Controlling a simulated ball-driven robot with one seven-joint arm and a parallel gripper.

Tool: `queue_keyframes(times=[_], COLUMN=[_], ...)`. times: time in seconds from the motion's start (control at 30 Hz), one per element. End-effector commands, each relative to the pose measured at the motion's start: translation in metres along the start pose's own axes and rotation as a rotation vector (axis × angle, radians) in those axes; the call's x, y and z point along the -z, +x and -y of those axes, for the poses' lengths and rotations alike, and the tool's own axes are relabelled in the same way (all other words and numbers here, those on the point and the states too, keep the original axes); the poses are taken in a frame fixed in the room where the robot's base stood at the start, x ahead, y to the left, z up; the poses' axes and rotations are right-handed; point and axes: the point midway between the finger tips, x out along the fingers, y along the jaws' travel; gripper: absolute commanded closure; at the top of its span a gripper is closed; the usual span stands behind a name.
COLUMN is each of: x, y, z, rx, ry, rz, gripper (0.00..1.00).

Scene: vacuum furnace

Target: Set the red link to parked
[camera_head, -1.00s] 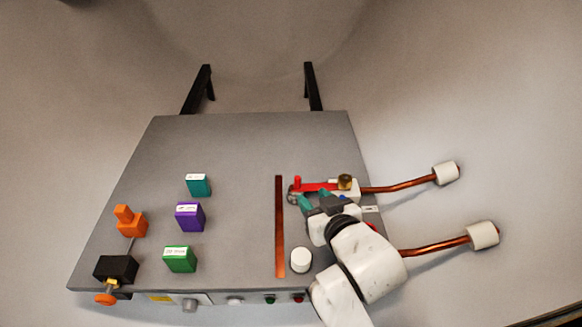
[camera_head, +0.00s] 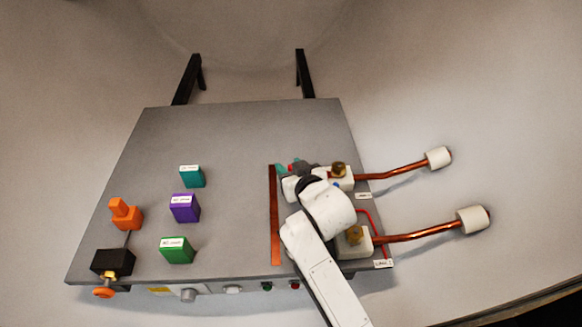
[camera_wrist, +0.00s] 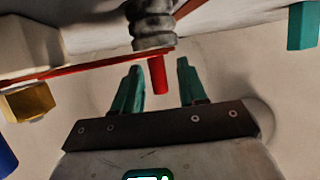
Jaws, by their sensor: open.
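The red link shows in the wrist view as a flat red bar (camera_wrist: 95,66) with a red peg (camera_wrist: 157,75) hanging at one end. A grey ribbed post (camera_wrist: 152,25) is right by the peg end; I cannot tell whether they touch. A brass nut (camera_wrist: 28,101) is near the bar's other end. My gripper (camera_wrist: 159,68) is open, its teal fingers on either side of the peg, with visible gaps. In the head view, my gripper (camera_head: 289,168) covers most of the link; only a bit of red shows there. A white block with a brass nut (camera_head: 339,169) is to its right.
A second white block (camera_head: 347,247) with a brass nut is nearer the front. Copper rods (camera_head: 390,173) stick out past the right edge. A copper strip (camera_head: 275,225) lies left of my arm. Teal (camera_head: 192,177), purple (camera_head: 184,209) and green (camera_head: 177,251) blocks stand left; bare tabletop lies behind.

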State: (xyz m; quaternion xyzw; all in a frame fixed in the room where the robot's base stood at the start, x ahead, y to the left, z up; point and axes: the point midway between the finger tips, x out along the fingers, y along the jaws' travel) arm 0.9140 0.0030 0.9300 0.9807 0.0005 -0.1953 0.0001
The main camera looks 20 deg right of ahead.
Motion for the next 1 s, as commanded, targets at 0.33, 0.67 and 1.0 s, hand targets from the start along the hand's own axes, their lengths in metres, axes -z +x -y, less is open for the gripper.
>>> queue_keyframes(times=[0.33,0.67,1.0], x=[0.0001,0.0001,0.0001], y=[-0.0002,-0.0003,-0.0003], z=[-0.0002,-0.0002,-0.0001], rx=[0.0,0.0,0.0], ry=[0.0,0.0,0.0], rz=[0.0,0.0,0.0], gripper=[0.74,1.0,1.0])
